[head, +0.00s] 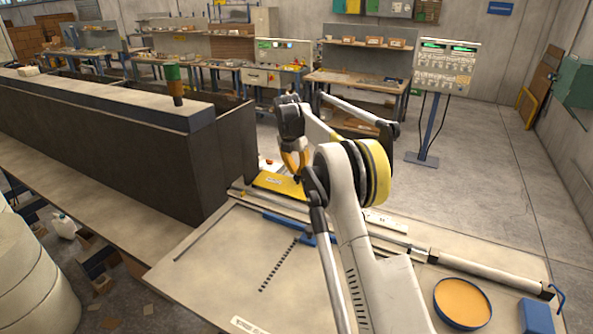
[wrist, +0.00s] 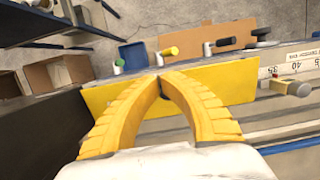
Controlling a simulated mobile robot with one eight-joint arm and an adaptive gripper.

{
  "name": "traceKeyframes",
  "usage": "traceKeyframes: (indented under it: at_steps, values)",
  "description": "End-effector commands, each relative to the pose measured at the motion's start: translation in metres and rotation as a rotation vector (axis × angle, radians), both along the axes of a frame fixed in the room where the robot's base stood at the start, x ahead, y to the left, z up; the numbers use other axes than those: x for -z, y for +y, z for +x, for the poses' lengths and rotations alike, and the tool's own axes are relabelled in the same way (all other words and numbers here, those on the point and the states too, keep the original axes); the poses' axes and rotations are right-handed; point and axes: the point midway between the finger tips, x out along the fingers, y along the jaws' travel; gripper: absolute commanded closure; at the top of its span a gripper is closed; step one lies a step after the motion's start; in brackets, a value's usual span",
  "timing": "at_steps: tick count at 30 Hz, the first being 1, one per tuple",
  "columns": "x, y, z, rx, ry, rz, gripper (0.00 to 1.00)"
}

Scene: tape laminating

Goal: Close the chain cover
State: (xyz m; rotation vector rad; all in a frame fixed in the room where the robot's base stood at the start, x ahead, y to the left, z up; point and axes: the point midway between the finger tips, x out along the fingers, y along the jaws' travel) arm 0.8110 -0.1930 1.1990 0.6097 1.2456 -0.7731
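A yellow panel (head: 275,186), which looks like the chain cover, is at the right end of the long dark machine housing. In the wrist view the yellow panel (wrist: 228,82) stretches across the middle, behind my fingertips. I cannot tell how far open it stands. My gripper (head: 299,178) is just above and beside the panel, partly hidden by my arm. In the wrist view the yellow fingertips (wrist: 160,77) meet in front of the panel, with nothing visible between them. Whether they touch the panel is not clear.
The dark housing (head: 105,150) runs left of the panel. A worktable (head: 210,262) with a ruler strip is in front. An orange round dish (head: 462,302) lies at right. In the wrist view, green and yellow knobs (wrist: 168,51) and a ruler (wrist: 292,66) are near the panel.

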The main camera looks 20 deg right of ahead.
Motion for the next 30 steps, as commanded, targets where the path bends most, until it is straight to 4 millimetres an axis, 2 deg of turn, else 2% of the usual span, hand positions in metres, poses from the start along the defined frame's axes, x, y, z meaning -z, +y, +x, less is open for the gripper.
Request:
traceKeyframes:
  at_steps: [26,30]
  values:
    - [0.0025,-0.0014,0.0011,0.0,0.0,0.0,1.0]
    - [-0.0066,0.0002,0.0,-0.001,0.0,0.0,1.0]
